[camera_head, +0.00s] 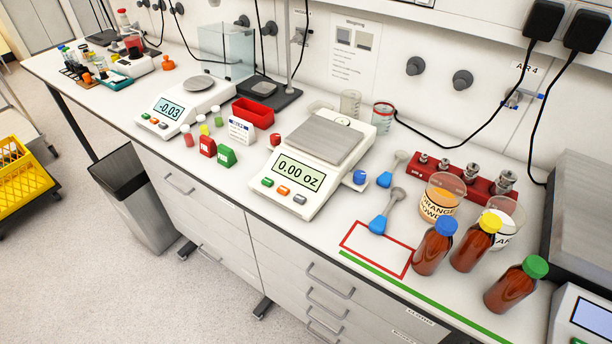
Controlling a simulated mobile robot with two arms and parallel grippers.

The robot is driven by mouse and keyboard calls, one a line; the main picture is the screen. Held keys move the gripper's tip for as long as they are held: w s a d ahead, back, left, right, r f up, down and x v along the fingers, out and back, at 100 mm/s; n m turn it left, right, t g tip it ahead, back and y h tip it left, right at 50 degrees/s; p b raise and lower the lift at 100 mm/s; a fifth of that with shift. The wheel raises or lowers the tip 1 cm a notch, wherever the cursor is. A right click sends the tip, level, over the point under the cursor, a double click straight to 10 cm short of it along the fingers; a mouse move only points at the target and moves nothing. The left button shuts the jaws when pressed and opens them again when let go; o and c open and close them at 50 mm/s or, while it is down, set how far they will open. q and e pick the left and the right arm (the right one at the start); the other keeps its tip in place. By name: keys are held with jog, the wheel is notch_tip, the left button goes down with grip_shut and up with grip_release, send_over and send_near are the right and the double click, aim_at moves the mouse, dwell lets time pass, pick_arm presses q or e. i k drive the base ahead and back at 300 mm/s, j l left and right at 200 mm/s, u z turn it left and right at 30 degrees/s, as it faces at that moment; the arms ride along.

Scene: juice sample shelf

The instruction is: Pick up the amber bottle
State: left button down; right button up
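Three amber bottles stand upright at the right end of the bench in the head view. One amber bottle with a blue cap (432,252) stands beside the right end of a red-outlined rectangle (377,249). One amber bottle with a yellow cap (474,248) stands to its right and slightly behind. One amber bottle with a green cap (514,289) stands farther right and nearer the front edge. Neither of my grippers shows in the view.
Beakers labelled orange powder (439,199) and one with white contents (504,225) stand close behind the bottles. A blue-handled scoop (381,222) lies left of them. A scale (318,163) stands farther left. A grey box (588,215) bounds the right. A green line (425,295) runs along the front edge.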

aim_at(437, 242)
jog(key=z, duration=1.05)
